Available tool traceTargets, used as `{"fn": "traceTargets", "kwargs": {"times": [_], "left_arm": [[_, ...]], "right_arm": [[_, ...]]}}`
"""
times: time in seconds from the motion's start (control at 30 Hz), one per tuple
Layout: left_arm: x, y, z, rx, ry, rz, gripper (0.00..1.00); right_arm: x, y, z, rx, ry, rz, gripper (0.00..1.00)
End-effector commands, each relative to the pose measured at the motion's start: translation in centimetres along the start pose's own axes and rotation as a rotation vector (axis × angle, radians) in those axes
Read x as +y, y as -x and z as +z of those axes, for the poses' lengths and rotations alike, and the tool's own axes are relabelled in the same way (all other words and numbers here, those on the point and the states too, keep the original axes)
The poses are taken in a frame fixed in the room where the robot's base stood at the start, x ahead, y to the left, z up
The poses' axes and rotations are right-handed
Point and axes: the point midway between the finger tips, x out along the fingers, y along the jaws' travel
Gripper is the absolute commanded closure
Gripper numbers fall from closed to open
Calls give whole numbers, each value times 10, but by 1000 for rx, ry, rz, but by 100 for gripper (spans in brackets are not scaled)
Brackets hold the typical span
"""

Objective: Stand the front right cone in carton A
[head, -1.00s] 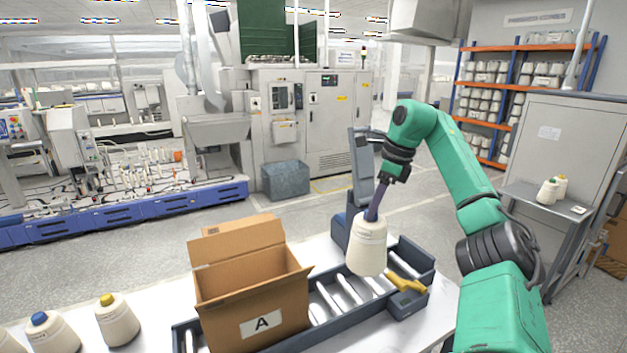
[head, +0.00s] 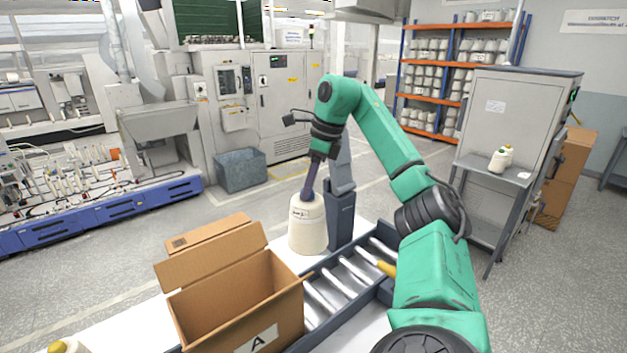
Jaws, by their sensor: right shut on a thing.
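A cream cone (head: 308,228) hangs upright from my right gripper (head: 309,192), which is shut on its top; a dark purple piece shows just above the cone. The cone is to the right of and behind carton A (head: 262,338), near the back edge of the table. I cannot tell how high its base is. Carton A is an open brown box with its back flap raised; the part of its inside that shows looks empty, and its floor is hidden. My left gripper is not in view.
A roller conveyor (head: 358,268) runs right of carton A. A blue-grey post (head: 340,213) stands close to the cone's right side. A yellow piece (head: 386,268) lies on the conveyor, partly behind my arm. A yellow-tipped cone (head: 66,347) shows at the lower left.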

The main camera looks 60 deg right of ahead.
Motion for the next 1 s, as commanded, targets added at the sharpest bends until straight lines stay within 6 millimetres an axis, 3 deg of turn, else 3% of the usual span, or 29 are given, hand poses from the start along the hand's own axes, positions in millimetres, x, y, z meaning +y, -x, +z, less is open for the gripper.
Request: {"fn": "traceTargets", "kwargs": {"times": [0.7, 1.0], "left_arm": [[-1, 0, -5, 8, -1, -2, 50], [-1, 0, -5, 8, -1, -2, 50]], "right_arm": [[80, -21, 66, -1, 4, 0, 100], [99, -26, 81, -2, 2, 0, 100]]}}
